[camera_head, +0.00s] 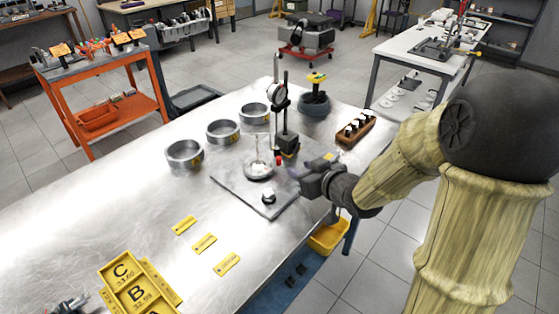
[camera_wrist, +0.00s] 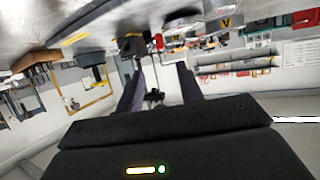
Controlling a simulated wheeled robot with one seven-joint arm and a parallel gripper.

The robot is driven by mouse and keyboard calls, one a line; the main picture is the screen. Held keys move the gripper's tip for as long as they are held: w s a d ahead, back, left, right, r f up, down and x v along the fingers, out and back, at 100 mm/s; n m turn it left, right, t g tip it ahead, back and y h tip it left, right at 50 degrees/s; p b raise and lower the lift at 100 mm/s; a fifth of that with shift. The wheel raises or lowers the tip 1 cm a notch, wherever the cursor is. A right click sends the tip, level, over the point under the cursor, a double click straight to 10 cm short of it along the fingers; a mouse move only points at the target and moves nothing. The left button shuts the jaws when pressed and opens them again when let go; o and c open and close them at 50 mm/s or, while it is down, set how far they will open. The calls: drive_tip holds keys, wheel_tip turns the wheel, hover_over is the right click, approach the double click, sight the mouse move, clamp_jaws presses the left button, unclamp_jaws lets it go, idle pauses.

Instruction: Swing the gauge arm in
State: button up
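The dial gauge (camera_head: 278,94) is mounted high on a thin upright post (camera_head: 286,112) that rises from a black base (camera_head: 287,142) on the steel plate (camera_head: 238,188). A clear glass-like cylinder with a pale round foot (camera_head: 259,172) stands on the plate to the left of the base. A small red knob (camera_head: 278,160) shows between them. My gripper (camera_head: 296,172) is low over the plate's right side, in front of the black base, apparently touching nothing. In the wrist view its two fingers (camera_wrist: 161,85) are apart with nothing held between them.
Metal rings (camera_head: 184,153) stand in a row behind the plate. A wooden block (camera_head: 355,130) with several parts is at the table's right edge. Yellow tags (camera_head: 204,243) and a lettered yellow tray (camera_head: 135,291) lie at the front. A small knobbed part (camera_head: 268,197) sits on the plate.

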sight(280, 160)
drive_tip(key=x, duration=1.2)
drive_tip(key=shift+w+a, duration=0.2)
drive_tip(key=shift+c, duration=0.3)
